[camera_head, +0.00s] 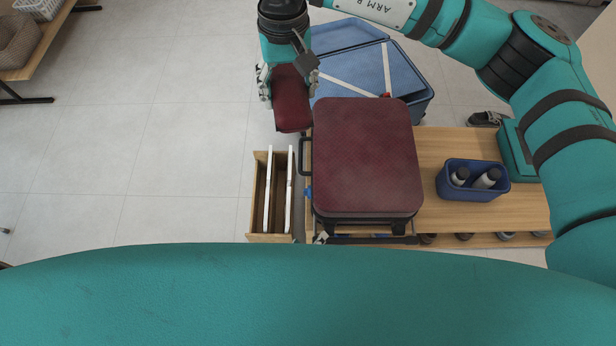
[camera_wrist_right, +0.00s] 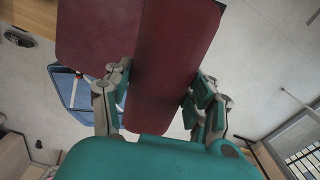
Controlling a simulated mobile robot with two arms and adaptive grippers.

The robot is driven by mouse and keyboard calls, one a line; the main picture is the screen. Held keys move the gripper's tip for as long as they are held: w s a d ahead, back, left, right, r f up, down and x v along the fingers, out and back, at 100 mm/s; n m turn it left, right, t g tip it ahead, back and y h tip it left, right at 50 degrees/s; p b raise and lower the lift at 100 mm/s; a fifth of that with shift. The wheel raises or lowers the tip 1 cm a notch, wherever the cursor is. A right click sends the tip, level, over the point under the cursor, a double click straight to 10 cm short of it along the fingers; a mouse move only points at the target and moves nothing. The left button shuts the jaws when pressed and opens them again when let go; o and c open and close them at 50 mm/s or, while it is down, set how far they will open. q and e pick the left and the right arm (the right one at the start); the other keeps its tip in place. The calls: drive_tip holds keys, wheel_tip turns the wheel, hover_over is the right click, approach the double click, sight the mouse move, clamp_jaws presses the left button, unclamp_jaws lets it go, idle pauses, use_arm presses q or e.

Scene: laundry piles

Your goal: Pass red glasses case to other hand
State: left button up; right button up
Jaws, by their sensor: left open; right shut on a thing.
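The red glasses case (camera_head: 291,101) is a dark red elongated case, held upright-looking at the top middle of the head view. My right gripper (camera_head: 289,80), on the arm coming in from the upper right, is shut on it. In the right wrist view the case (camera_wrist_right: 172,65) lies between both fingers of the right gripper (camera_wrist_right: 158,100) and extends beyond them. My left gripper's fingers do not show in either view.
A dark red suitcase (camera_head: 367,160) lies on a wooden bench (camera_head: 440,148), just right of the case. A blue box (camera_head: 474,193) holds bottles. A wooden crate (camera_head: 258,215) stands left of the suitcase.

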use_arm(q)
drive_tip(key=w+d+r+n+t+y, duration=0.1)
drive_tip(key=d+r+n+t, duration=0.4)
drive_tip(key=r, duration=0.7)
drive_tip(key=w+d+r+n+t, duration=0.1)
drive_tip(key=w+r+n+t, duration=0.1)
drive_tip(key=r+n, duration=0.85)
wheel_tip(320, 180, up, 11)
drive_tip(key=s+a+n+t+y, duration=0.1)
drive_tip(key=a+n+y, duration=0.1)
drive_tip(key=n+y, duration=0.3)
drive_tip(key=n+g+y, duration=0.1)
drive_tip(key=n+y, duration=0.2)
drive_tip(key=n, duration=0.8)
approach(299, 132)
drive_tip(key=shift+g, duration=0.3)
drive_tip(key=w, duration=0.4)
drive_tip(key=w+a, duration=0.1)
drive_tip(key=w, duration=0.3)
drive_tip(key=w+a, duration=0.1)
drive_tip(key=w, duration=0.3)
drive_tip(key=shift+w+a+r, duration=0.1)
drive_tip(key=shift+w+r, duration=0.05)
drive_tip(key=shift+w, duration=0.1)
